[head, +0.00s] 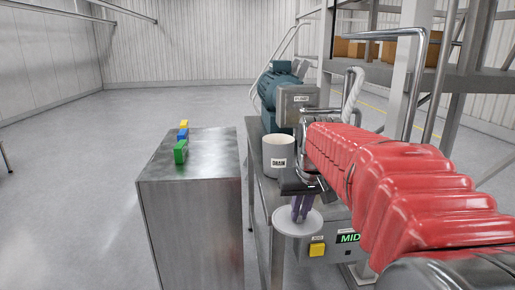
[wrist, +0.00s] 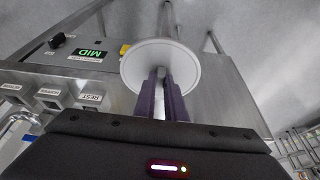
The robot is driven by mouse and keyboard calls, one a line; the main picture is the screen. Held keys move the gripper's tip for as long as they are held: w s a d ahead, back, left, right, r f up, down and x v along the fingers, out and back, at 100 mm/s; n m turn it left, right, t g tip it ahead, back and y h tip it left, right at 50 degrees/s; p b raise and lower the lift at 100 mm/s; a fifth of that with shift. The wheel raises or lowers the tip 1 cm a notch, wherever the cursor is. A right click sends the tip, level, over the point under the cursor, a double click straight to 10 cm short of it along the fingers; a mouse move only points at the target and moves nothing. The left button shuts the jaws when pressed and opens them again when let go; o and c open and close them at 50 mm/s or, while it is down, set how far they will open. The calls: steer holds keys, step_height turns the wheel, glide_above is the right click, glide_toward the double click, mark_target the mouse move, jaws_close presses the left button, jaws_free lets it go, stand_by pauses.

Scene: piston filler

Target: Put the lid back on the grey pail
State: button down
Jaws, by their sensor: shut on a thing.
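The lid is apart from the pail, nearer to the head camera and lower in the picture.
A control box (head: 338,248) with a yellow button and a green MID display is behind the lid. The teal motor (head: 280,88) and pipes rise behind the pail. A steel cabinet (head: 190,195) with coloured blocks (head: 181,145) stands at left, across a narrow gap.

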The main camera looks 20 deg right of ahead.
steer(key=w+a+f, duration=0.4)
steer(key=w+a, duration=0.3)
steer(key=a, duration=0.2)
steer(key=w+a+f, duration=0.3)
steer(key=w+a, duration=0.5)
steer(key=a, duration=0.2)
steer(key=shift+f, duration=0.35)
steer(key=shift+w+a, duration=0.1)
